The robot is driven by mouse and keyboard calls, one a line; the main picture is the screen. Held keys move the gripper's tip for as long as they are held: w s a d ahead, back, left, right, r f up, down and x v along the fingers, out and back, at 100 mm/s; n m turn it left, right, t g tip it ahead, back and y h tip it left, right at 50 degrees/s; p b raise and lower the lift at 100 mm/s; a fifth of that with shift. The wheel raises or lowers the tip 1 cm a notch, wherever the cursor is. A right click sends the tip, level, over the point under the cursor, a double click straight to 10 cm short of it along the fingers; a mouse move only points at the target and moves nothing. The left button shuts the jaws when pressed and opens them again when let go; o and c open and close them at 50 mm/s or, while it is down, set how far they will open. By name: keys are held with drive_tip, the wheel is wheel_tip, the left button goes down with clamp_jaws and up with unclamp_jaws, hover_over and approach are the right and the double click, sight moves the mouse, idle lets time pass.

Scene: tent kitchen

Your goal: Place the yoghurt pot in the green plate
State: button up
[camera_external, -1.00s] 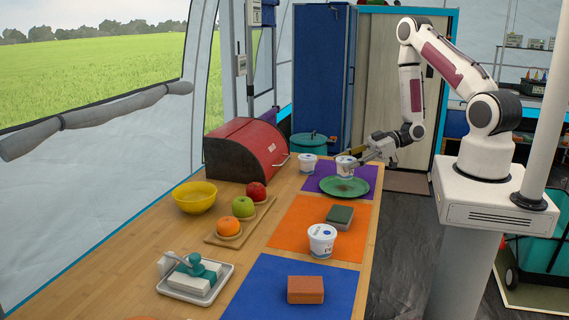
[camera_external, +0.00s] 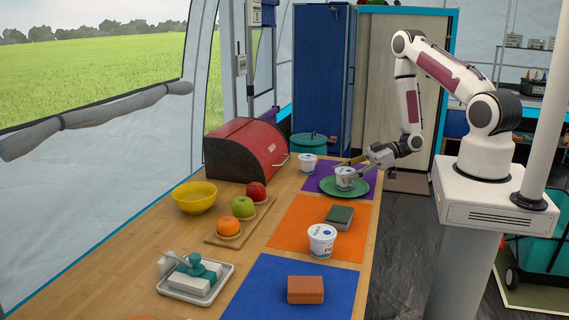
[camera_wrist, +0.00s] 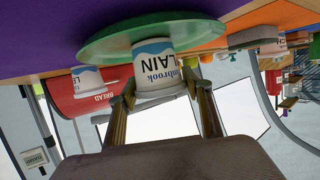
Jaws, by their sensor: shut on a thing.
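My gripper (camera_external: 364,168) is shut on a white yoghurt pot (camera_external: 345,178) with a blue label. The pot is upright over the green plate (camera_external: 330,190), at or just above its surface; I cannot tell if it touches. The plate lies on the purple mat. In the wrist view, which looks upside down, the pot (camera_wrist: 157,68) sits between the two fingers (camera_wrist: 160,108), against the green plate (camera_wrist: 105,38).
A second yoghurt pot (camera_external: 308,163) stands behind the plate to the left. A third (camera_external: 322,240) stands on the orange mat (camera_external: 290,228), near a green-topped block (camera_external: 340,215). A red bread bin (camera_external: 245,150) is at the left.

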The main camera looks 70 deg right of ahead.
drive_tip(key=o, duration=1.2)
drive_tip(key=shift+v, duration=6)
drive_tip(key=shift+r, duration=0.1)
